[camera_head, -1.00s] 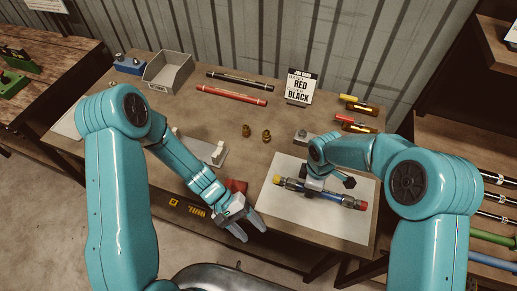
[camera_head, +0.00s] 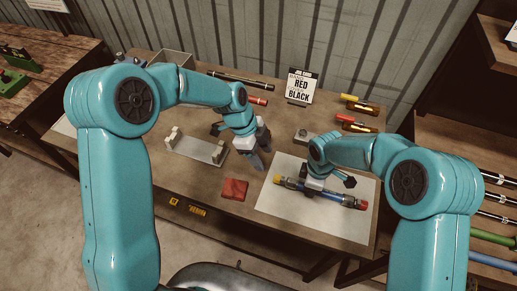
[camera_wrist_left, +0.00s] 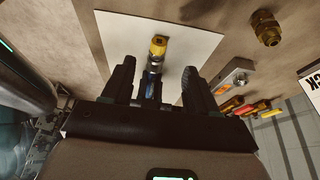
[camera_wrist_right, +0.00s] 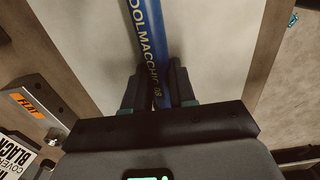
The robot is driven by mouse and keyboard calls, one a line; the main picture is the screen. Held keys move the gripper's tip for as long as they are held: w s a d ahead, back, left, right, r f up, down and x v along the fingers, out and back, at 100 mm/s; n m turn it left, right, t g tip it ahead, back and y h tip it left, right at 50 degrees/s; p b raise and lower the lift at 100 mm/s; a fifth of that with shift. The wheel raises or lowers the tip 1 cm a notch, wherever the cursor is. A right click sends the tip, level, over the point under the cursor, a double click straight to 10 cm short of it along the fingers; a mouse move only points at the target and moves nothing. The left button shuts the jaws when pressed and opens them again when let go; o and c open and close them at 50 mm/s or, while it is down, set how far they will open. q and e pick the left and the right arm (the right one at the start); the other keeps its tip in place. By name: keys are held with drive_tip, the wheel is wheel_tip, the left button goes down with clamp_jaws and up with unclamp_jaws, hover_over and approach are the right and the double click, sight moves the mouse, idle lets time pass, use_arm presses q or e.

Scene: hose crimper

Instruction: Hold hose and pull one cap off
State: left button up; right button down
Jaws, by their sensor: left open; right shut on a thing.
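The blue hose (camera_head: 330,193) lies over the white sheet (camera_head: 300,219), with metal fittings at its ends. A yellow cap (camera_head: 278,180) is on its left end and a red cap (camera_head: 362,204) on its right end. My right gripper (camera_head: 316,183) is shut on the hose; the blue hose (camera_wrist_right: 146,45) runs between its fingers in the right wrist view. My left gripper (camera_head: 260,152) is open and empty, left of and behind the yellow cap. In the left wrist view the yellow cap (camera_wrist_left: 158,45) shows beyond and between the open fingers (camera_wrist_left: 157,72).
A red block (camera_head: 234,189) lies left of the sheet. A grey cradle (camera_head: 196,148) stands further left, a small grey device (camera_head: 304,137) behind the sheet.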

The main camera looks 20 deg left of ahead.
sight(272, 179)
use_arm(q)
drive_tip(key=x, duration=1)
drive_tip(key=shift+d+r, duration=0.1)
clamp_jaws()
